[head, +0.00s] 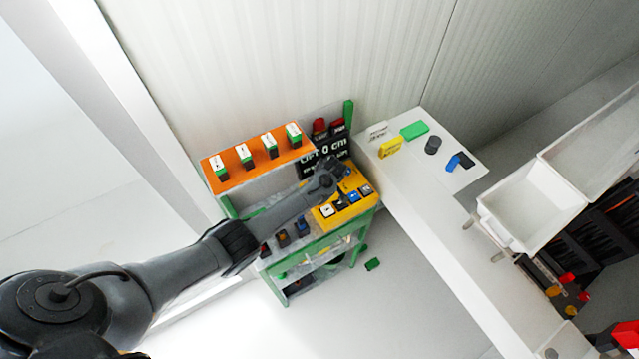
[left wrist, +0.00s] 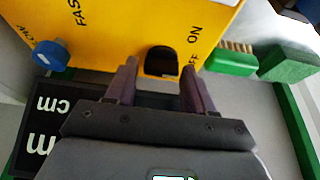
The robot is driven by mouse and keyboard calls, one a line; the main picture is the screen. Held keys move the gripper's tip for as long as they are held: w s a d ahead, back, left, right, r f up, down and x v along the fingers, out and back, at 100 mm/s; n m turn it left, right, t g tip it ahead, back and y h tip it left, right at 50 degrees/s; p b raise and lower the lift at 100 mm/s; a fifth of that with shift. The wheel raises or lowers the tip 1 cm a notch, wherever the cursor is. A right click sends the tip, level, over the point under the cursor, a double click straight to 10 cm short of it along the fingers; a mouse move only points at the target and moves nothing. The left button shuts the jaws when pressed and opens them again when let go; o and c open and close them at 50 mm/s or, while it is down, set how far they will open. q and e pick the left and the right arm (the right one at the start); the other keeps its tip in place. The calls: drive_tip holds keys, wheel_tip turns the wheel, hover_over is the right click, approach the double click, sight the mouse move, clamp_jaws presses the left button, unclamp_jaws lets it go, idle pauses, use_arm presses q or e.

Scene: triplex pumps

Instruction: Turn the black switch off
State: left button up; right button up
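The black switch (left wrist: 160,61) sits on a yellow panel (left wrist: 110,42), beside the printed word ON and a partly hidden word ending in FF. My left gripper (left wrist: 158,74) is open, with its two fingers apart on either side of the switch's near end. I cannot tell whether either finger touches it. In the head view the left gripper (head: 330,178) is over the yellow panel (head: 352,212) on the cart, and the black switch cannot be made out there. My right gripper is not in view.
A blue knob (left wrist: 50,54) is on the panel's left side. Green blocks (left wrist: 288,63) lie to the right. An orange shelf (head: 240,171) with several labelled switches stands at the cart's back. A white counter (head: 415,185) with small items adjoins the cart's right side.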

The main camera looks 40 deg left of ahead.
use_arm(q)
drive_tip(key=shift+r, duration=0.1)
drive_tip(key=shift+r, duration=0.25)
drive_tip(key=v, duration=1)
drive_tip(key=shift+p, duration=0.4)
drive_tip(key=shift+d, duration=0.1)
drive_tip(key=s+d+f+m+h+p, duration=0.1)
drive_tip(key=s+d+m+h, duration=0.1)
drive_tip(key=s+d+m, duration=0.5)
drive_tip(key=s+d+r+m+t+h+p, duration=0.1)
drive_tip(key=s+r+m, duration=0.3)
drive_tip(key=s, duration=0.7)
drive_tip(key=s+d+r+m+t+h+p, duration=0.1)
drive_tip(key=s+d+r+m, duration=0.3)
drive_tip(key=s+r, duration=0.3)
drive_tip(key=s+m, duration=0.1)
drive_tip(key=s, duration=0.4)
drive_tip(key=shift+s+r+p, duration=0.3)
drive_tip(key=shift+d, duration=0.1)
